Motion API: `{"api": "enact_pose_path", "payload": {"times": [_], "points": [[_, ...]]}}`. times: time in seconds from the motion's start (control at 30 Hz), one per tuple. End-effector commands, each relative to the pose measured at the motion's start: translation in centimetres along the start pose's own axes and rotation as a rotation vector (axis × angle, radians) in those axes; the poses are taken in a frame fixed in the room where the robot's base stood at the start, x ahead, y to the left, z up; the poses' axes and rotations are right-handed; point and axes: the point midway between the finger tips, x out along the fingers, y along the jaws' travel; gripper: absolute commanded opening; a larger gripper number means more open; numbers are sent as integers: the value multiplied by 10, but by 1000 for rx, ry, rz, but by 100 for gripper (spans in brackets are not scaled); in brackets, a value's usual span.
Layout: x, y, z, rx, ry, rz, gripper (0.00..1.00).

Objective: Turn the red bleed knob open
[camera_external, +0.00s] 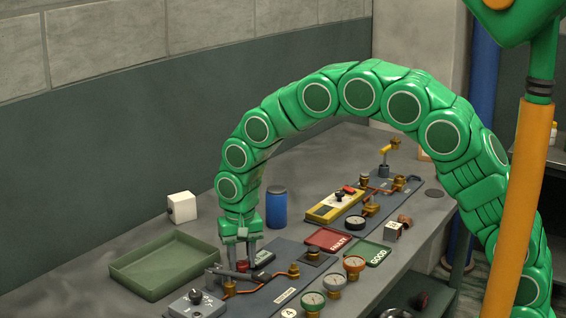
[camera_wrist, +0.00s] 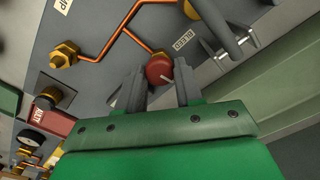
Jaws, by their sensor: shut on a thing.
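The red bleed knob (camera_wrist: 160,69) is round with a pale pointer line on it, and sits on the grey panel beside the "BLEED" label (camera_wrist: 183,41). My gripper (camera_wrist: 160,78) is shut on the knob, with one finger on each side of it. In the external view my gripper (camera_external: 243,258) points down at the panel, and the red knob (camera_external: 242,265) shows between its fingers, partly hidden.
An empty green tray (camera_external: 165,265) lies left of the panel. Copper pipes (camera_wrist: 112,35) and brass fittings (camera_wrist: 64,53) stand close to the knob. A blue canister (camera_external: 276,208), gauges (camera_external: 313,301) and a red plate (camera_external: 328,239) are nearby.

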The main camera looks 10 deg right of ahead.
Motion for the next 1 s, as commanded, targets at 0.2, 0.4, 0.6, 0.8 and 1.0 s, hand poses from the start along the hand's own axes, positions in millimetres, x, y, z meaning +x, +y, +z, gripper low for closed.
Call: {"api": "enact_pose_path", "payload": {"times": [0.2, 0.4, 0.6, 0.8, 1.0], "points": [[0, 0, 0, -187, 1, 0, 5], [0, 0, 0, -378, 0, -1, 5], [0, 0, 0, -569, 1, -1, 5], [0, 0, 0, -759, 1, 0, 5], [0, 0, 0, -942, 1, 0, 5]]}}
